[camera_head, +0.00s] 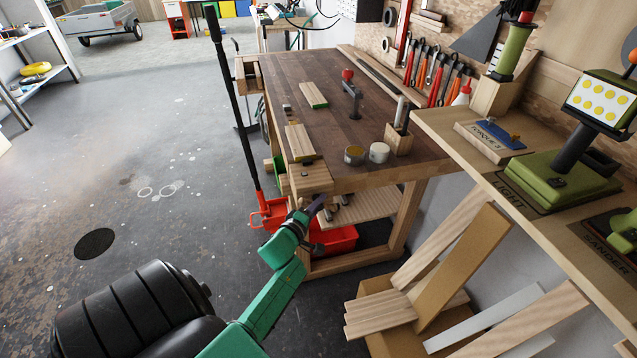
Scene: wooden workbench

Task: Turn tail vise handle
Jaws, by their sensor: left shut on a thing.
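The tail vise (311,180) is the wooden block at the near left end of the workbench (350,135). My left arm reaches in from the bottom, and my left gripper (318,204) is just below and in front of this vise. The gripper is shut on the vise handle, which is mostly hidden by the gripper and is small in the picture. My right gripper is not in view.
Wooden pieces (299,140), two round tins (379,152) and a wooden holder (398,140) are on the bench. A red bin (335,240) sits below. Boards lean at the right, beneath a shelf (480,150). The floor at left is largely open.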

